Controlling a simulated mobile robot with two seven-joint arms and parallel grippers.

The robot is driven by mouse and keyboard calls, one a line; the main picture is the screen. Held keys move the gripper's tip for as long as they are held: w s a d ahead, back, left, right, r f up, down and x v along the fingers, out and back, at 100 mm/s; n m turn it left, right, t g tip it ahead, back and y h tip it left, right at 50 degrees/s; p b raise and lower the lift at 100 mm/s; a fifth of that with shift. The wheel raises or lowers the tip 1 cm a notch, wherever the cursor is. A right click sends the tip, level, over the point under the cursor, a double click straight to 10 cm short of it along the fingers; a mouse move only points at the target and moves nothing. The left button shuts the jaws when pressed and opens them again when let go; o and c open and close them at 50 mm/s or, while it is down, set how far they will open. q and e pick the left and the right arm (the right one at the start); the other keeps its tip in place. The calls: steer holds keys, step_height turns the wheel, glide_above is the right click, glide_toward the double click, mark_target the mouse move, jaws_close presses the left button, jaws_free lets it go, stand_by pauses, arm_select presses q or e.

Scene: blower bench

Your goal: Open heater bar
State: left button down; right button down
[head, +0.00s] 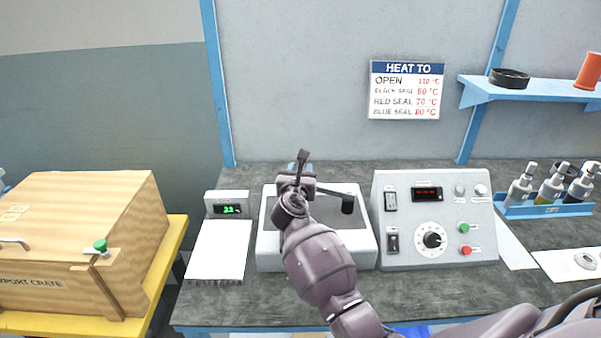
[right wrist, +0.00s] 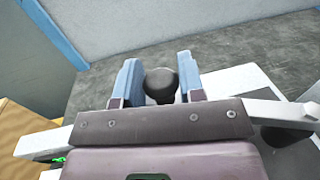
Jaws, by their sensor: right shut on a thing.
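My right gripper (head: 300,167) is over the back of a white open-topped bench unit (head: 268,245) with a grey inside, in the middle of the bench. In the head view the gripper and wrist hide this knob and much of the unit. A dark bar end with a black cylinder (head: 347,205) shows right of the gripper, over the unit. I cannot tell which part is the heater bar itself. My left gripper is not in view.
A control box (head: 435,255) with dial and red display stands close right of the unit. A white scale (head: 219,250) stands left. A wooden crate (head: 75,240) is at far left, bottles in a blue tray (head: 545,210) at right. A wall sign (head: 406,90) hangs behind.

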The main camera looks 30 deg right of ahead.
steer(key=c, duration=0.7)
jaws_free()
steer(key=shift+s, duration=0.1)
steer(key=p+v, duration=0.1)
steer(key=v, duration=1)
steer(key=shift+c, duration=0.5)
